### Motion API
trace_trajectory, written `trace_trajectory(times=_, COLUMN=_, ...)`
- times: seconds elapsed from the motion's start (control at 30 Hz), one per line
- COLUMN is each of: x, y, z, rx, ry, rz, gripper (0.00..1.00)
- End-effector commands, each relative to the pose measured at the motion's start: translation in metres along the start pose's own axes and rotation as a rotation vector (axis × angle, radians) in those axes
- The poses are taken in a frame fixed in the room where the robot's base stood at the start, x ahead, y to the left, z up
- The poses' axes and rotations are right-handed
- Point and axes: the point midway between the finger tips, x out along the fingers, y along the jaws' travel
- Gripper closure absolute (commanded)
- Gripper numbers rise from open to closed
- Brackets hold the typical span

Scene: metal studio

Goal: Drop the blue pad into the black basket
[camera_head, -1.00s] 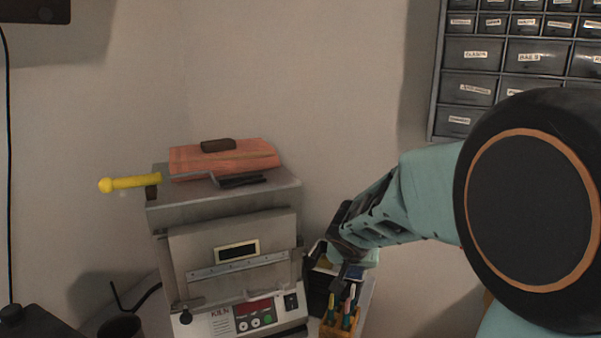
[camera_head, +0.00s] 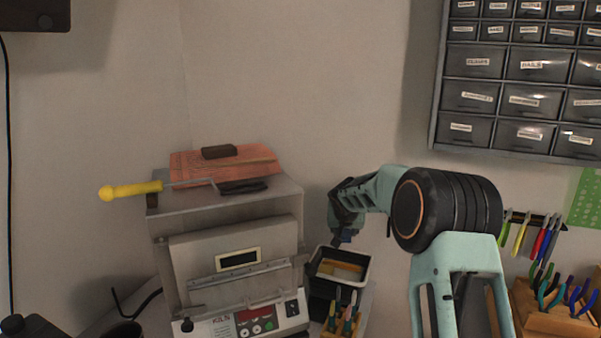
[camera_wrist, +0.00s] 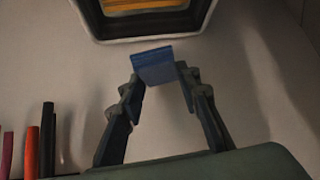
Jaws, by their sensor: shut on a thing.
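My gripper (camera_wrist: 160,74) is shut on the blue pad (camera_wrist: 154,64), which sits between its fingertips in the wrist view. In the head view my gripper (camera_head: 345,237) is just above the back rim of the black basket (camera_head: 364,275). The basket has a pale rim and stands right of the kiln, with yellow-orange items inside. In the wrist view the basket (camera_wrist: 98,27) is at the top edge, partly cut off, with the pad below its near rim in the picture. The pad is hard to make out in the head view.
A small tool holder (camera_head: 340,331) is in front of the basket. Pliers in a wooden rack (camera_head: 545,318) stand at right.

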Motion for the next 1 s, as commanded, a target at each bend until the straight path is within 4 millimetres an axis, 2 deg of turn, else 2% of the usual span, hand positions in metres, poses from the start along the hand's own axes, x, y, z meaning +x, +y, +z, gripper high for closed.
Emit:
trace_trajectory(times=0.1, x=0.014, y=0.000, z=0.014, rx=0.000, ry=-0.003, rz=0.000, gripper=1.00)
trace_trajectory(times=0.33, x=0.031, y=-0.001, z=0.030, rx=-0.001, ry=-0.001, rz=0.000, gripper=1.00)
trace_trajectory(times=0.8, x=0.037, y=-0.001, z=0.035, rx=0.000, ry=-0.001, rz=0.000, gripper=1.00)
trace_trajectory(times=0.83, x=0.037, y=-0.001, z=0.035, rx=0.000, ry=-0.001, rz=0.000, gripper=0.66)
trace_trajectory(times=1.0, x=0.037, y=-0.001, z=0.035, rx=0.000, ry=-0.001, rz=0.000, gripper=0.49)
